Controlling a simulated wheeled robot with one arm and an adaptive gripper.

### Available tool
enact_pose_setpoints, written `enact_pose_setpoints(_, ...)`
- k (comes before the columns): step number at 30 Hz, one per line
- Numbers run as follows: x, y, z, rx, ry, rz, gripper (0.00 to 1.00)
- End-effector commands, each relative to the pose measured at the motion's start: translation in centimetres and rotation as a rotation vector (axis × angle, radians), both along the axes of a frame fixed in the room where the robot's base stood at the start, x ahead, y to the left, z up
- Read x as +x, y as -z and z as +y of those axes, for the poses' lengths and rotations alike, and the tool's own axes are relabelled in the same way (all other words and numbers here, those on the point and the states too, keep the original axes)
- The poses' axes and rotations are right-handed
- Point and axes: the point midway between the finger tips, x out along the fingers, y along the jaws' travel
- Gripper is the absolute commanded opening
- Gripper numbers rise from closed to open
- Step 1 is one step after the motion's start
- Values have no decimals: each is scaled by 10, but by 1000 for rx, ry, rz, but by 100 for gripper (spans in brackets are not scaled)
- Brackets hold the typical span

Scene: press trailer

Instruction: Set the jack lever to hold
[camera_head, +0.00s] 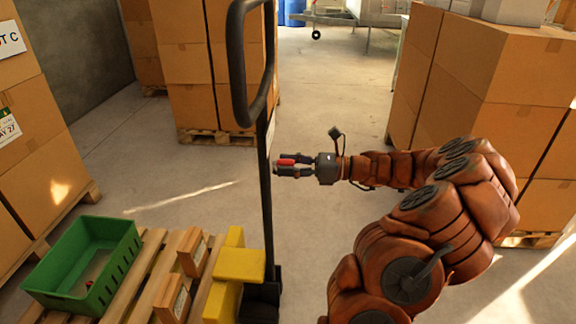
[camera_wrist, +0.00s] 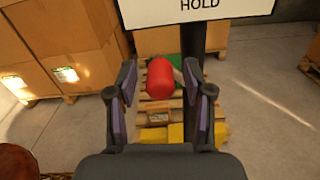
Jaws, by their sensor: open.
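The jack's tall black handle (camera_head: 236,70) has a loop at the top and a dark post (camera_head: 265,190) running down to its yellow body (camera_head: 240,265). The jack lever's red knob (camera_head: 287,161) sits beside the post. In the wrist view the red knob (camera_wrist: 160,80) appears between my fingers, with the dark post just right of it. A white sign reading HOLD (camera_wrist: 198,12) is above it, its top cut off. My gripper (camera_head: 283,168) is open around the knob. Contact with it cannot be told. The lever's arm is mostly hidden.
A wooden pallet (camera_head: 150,262) carrying a green crate (camera_head: 60,252) and small brown boxes (camera_head: 193,254) lies at lower left. Stacked cartons stand at left, back (camera_head: 185,85) and right (camera_head: 480,70). The floor (camera_head: 330,90) behind my gripper is clear.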

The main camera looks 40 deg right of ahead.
Motion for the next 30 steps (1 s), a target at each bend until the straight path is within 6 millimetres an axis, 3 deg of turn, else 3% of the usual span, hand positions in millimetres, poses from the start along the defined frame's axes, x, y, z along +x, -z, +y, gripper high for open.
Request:
enact_pose_setpoints(8, 1, 0, 1, -1, 1, -1, 51)
enact_pose_setpoints(22, 1, 0, 1, -1, 1, -1, 2)
enact_pose_setpoints(30, 1, 0, 1, -1, 1, -1, 0)
